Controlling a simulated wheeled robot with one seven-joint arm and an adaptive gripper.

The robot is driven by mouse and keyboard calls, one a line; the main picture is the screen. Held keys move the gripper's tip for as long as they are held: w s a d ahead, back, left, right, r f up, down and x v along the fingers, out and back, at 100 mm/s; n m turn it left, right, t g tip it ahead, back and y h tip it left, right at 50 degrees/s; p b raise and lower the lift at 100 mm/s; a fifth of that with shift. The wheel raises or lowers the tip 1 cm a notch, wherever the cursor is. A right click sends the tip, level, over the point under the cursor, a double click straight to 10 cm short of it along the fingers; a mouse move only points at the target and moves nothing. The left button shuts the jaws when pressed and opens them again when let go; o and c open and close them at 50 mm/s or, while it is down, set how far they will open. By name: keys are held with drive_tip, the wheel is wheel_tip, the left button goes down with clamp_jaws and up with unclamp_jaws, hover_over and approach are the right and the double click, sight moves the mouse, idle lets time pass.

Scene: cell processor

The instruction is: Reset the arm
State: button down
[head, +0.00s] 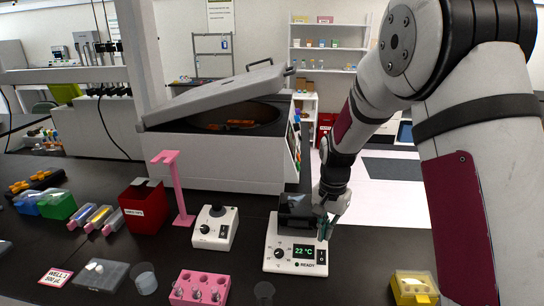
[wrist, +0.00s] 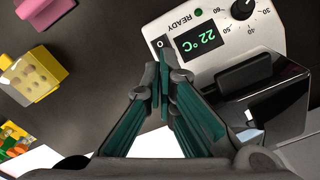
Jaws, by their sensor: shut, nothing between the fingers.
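My gripper (head: 328,225) is at the right front side of a white thermal device (head: 285,258) with a dark block on top. Its display reads 22 °C and READY. In the wrist view my gripper (wrist: 162,78) has its teal-lined fingers shut, with nothing between them. The fingertips are over or beside the switch (wrist: 160,44) on the white device (wrist: 262,42); I cannot tell whether they touch it. My arm (head: 350,120) reaches down from the upper right in the head view.
A large centrifuge with a tilted lid (head: 220,95) stands behind. On the bench are a small white mixer (head: 215,228), a pink stand (head: 180,190), a red box (head: 145,210), a pink rack (head: 200,288) and a yellow box (head: 414,288). Bare bench lies right of the device.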

drive_tip(key=s+r+n+t, duration=0.1)
drive_tip(key=s+r+n, duration=0.1)
drive_tip(key=s+r, duration=0.45)
drive_tip(key=s+r+n+t, duration=0.2)
drive_tip(key=s+r, duration=0.2)
drive_tip(key=r, duration=0.6)
drive_tip(key=s+r+n+t, duration=0.1)
drive_tip(key=s+r+n, duration=0.1)
drive_tip(key=s, duration=0.6)
drive_tip(key=s+r+n+t+b, duration=0.1)
drive_tip(key=s+r+n, duration=0.1)
drive_tip(key=s, duration=0.6)
drive_tip(key=shift+r, duration=0.8)
drive_tip(key=w+f+m+g, duration=0.1)
drive_tip(key=w+f+m, duration=0.7)
drive_tip(key=w+m, duration=0.2)
drive_tip(key=w+f+m+g+p, duration=0.1)
drive_tip(key=w+f+m, duration=0.8)
drive_tip(key=w, duration=0.4)
drive_tip(key=shift+a+m+g, duration=0.3)
drive_tip(key=shift+a+m, duration=0.05)
drive_tip(key=shift+m, duration=0.25)
